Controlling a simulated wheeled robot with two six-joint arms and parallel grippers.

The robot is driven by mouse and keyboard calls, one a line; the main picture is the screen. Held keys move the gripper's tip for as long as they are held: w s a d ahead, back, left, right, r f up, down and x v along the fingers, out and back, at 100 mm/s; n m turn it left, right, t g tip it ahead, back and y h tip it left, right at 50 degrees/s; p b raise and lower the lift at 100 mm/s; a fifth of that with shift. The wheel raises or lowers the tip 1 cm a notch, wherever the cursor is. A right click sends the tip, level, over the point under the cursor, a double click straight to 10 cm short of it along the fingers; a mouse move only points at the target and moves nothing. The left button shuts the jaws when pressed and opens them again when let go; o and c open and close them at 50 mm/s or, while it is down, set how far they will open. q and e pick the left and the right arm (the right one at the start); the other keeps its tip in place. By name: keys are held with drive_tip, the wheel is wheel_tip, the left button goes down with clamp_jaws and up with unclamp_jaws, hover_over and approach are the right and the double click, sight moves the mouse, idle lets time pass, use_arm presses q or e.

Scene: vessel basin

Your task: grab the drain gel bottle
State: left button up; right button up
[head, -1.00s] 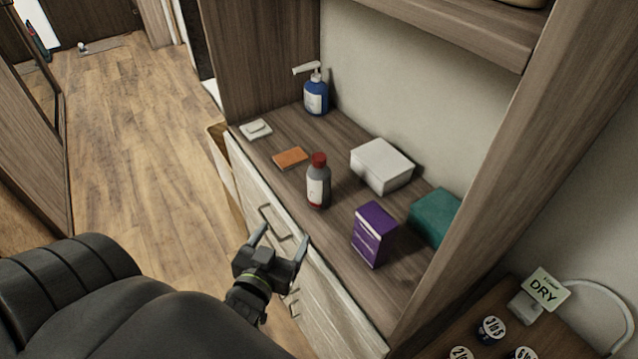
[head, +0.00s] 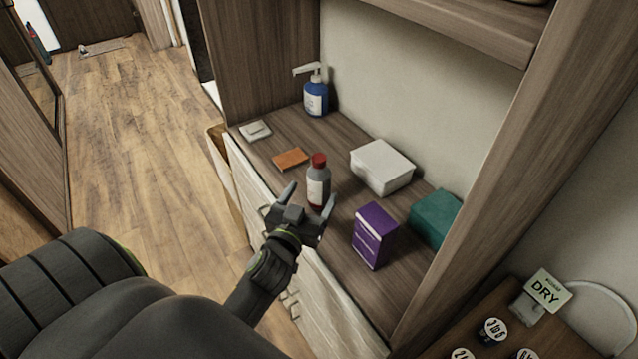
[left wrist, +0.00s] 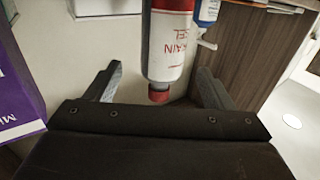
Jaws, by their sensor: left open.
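The drain gel bottle (head: 318,184) is grey with a red cap and a white label. It stands upright on the wooden counter near its front edge. In the left wrist view the bottle (left wrist: 169,45) appears upside down, with red "DRAIN GEL" lettering partly visible. My left gripper (head: 308,198) is open, at the front side of the bottle. In the wrist view its fingers (left wrist: 158,88) lie to either side of the bottle's line, with the cap end between them. I cannot tell whether they touch it. My right gripper is not in view.
A purple box (head: 374,236) stands right of the bottle, with a teal box (head: 436,218) beyond it. A white box (head: 382,167) is behind. An orange sponge-like block (head: 291,159), a soap dish (head: 255,130) and a blue pump bottle (head: 316,95) are farther left. A shelf overhangs above.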

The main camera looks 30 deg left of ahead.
sight(320, 178)
use_arm(q)
drive_tip(key=shift+f+p+x, duration=0.2)
drive_tip(key=shift+p+x, duration=0.4)
drive_tip(key=shift+x, duration=2.7)
drive_tip(key=shift+a, duration=0.1)
drive_tip(key=shift+s, duration=0.1)
drive_tip(key=shift+c, duration=0.2)
drive_tip(key=shift+r, duration=0.1)
drive_tip(key=c, duration=1.1)
